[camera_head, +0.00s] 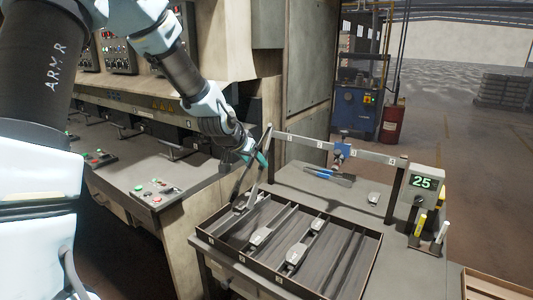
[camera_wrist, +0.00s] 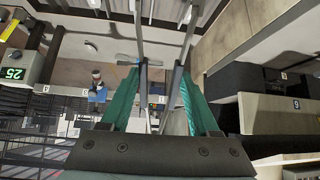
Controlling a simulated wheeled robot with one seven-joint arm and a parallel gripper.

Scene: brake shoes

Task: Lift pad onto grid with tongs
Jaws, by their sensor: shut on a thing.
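My gripper (camera_head: 259,159) is shut on dark metal tongs (camera_head: 250,182) above the left back of the slatted tray. In the wrist view, my gripper (camera_wrist: 160,78) shows teal fingers on either side of the tongs' metal arms (camera_wrist: 187,42). The tongs point down, and their tips are near a small light pad (camera_head: 247,203) at the tray's left end. I cannot tell whether the tips touch or hold it. The tray (camera_head: 217,255) has long dividers forming a grid. Several other light pads (camera_head: 295,256) lie in it.
A numbered rail (camera_head: 297,141) with a blue clamp (camera_head: 341,152) stands behind the tray. A display reading 25 (camera_head: 423,183) stands at the right. Blue-handled tools (camera_head: 330,176) and a light block (camera_head: 373,199) lie on the bench. A machine counter (camera_head: 140,180) is at the left.

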